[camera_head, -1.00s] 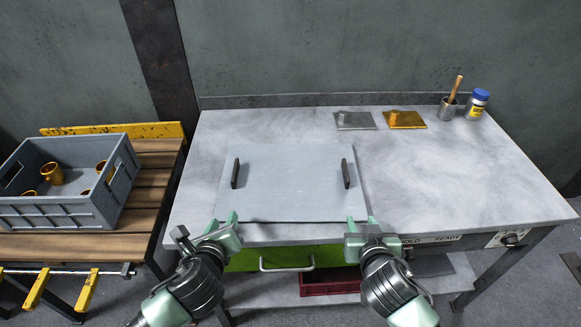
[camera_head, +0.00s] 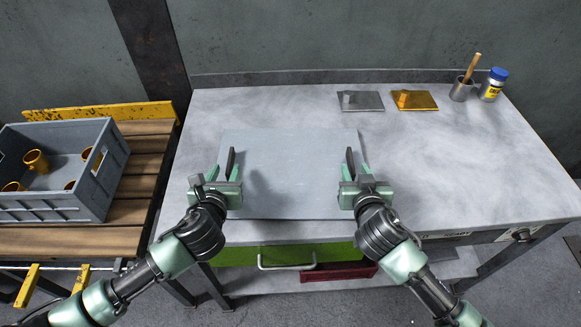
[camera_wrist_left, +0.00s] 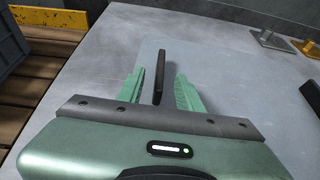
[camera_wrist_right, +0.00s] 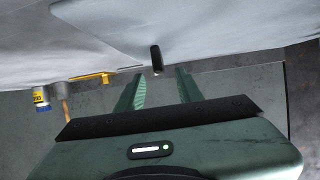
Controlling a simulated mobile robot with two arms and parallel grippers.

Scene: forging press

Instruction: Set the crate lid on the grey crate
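The crate lid (camera_head: 290,175) is a flat pale grey panel with two upright black handles, lying on the metal table. My left gripper (camera_head: 227,170) is open at the left handle (camera_head: 231,163); in the left wrist view this handle (camera_wrist_left: 159,78) stands between the spread fingers, clear of both. My right gripper (camera_head: 357,170) is open at the right handle (camera_head: 350,163); in the right wrist view the handle (camera_wrist_right: 156,58) shows between and beyond the fingertips. The grey crate (camera_head: 88,196) stands open on a wooden slatted bench at the left, with several orange-yellow mugs inside.
A grey plate (camera_head: 362,104), an orange plate (camera_head: 418,104), a cup with a brush (camera_head: 461,91) and a blue-capped jar (camera_head: 491,88) stand along the table's back. The table's right side is clear. A yellow board (camera_head: 98,111) edges the wooden bench (camera_head: 130,214) behind the crate.

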